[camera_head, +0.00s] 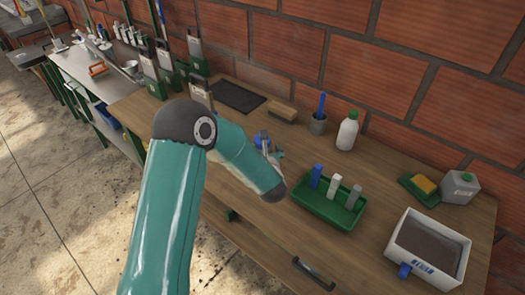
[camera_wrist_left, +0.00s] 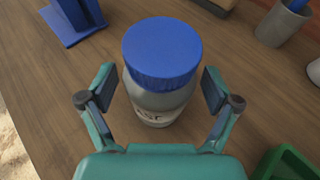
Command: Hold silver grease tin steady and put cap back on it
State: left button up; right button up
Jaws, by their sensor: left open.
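The silver grease tin (camera_wrist_left: 155,105) stands upright on the wooden bench in the left wrist view, with part of a dark-lettered label showing. A wide blue cap (camera_wrist_left: 162,50) sits on top of it; whether it is screwed down I cannot tell. My left gripper (camera_wrist_left: 159,88) is open, with one finger on each side of the tin and gaps between the pads and its wall. In the head view my left gripper (camera_head: 268,147) is small and partly hidden by my own arm, which also hides most of the tin. My right gripper is not in view.
A blue stand (camera_wrist_left: 74,20) is close behind the tin at left. A green tray (camera_head: 327,208) with blue, white and grey upright pieces is to the right. A grey cup (camera_head: 318,125), white bottle (camera_head: 347,132) and white bin (camera_head: 455,266) stand farther along the bench (camera_head: 365,185).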

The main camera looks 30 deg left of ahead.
pick_arm(q)
jog(key=b+v, duration=0.2)
jog(key=v, duration=1)
dwell(0.3)
